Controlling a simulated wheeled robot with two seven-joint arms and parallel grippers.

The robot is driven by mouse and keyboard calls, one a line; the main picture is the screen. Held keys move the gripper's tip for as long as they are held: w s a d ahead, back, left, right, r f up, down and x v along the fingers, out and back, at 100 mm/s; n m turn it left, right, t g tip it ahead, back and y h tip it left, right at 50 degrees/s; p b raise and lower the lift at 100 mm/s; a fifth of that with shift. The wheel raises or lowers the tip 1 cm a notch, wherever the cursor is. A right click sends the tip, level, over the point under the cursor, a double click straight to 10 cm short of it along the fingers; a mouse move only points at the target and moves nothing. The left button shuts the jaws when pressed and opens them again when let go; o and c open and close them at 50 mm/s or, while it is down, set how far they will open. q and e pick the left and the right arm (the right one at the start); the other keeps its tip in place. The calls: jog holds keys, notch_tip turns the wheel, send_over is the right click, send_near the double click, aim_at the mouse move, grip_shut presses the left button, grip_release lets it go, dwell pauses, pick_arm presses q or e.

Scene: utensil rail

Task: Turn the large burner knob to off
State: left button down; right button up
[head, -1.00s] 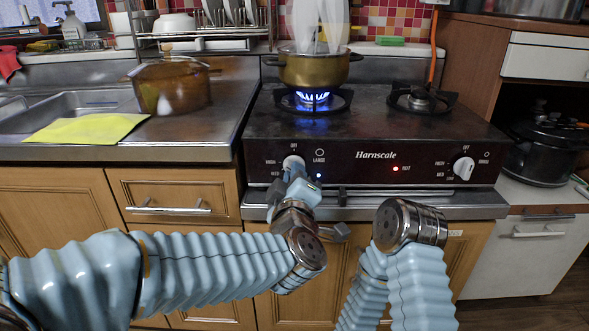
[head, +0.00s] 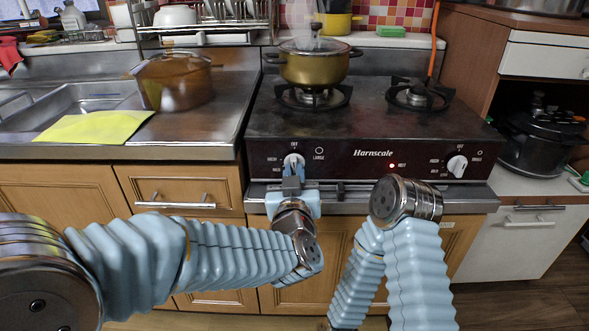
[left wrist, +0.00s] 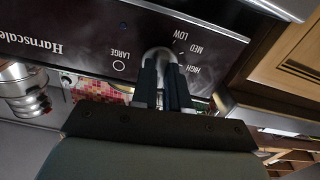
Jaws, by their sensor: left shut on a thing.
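The large burner knob (head: 293,159) is white and sits at the left of the black stove front, beside the LARGE label. It also shows in the left wrist view (left wrist: 158,53), close to the LOW, MED and HIGH marks. My left gripper (head: 293,170) has its fingers shut on this knob from the front. The knob's ridge looks about upright under the OFF mark, but the fingers partly cover it. No flame shows at the left burner (head: 313,97). My right arm is in front of the stove; its gripper is not visible.
A gold lidded pot (head: 312,68) stands on the left burner. The right burner (head: 421,92) is bare, and its knob (head: 457,165) is at the right. A metal rail (head: 345,186) runs below the panel. The counter holds a brown pot (head: 177,85) and yellow cloth (head: 95,127).

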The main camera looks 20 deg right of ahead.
pick_arm(q)
jog(key=shift+f+m, duration=0.1)
jog(key=shift+m, duration=0.5)
jog(key=c, duration=1.1)
grip_release()
jog(key=b+v, duration=0.1)
jog(key=v, duration=1.3)
jog(key=shift+w, duration=0.1)
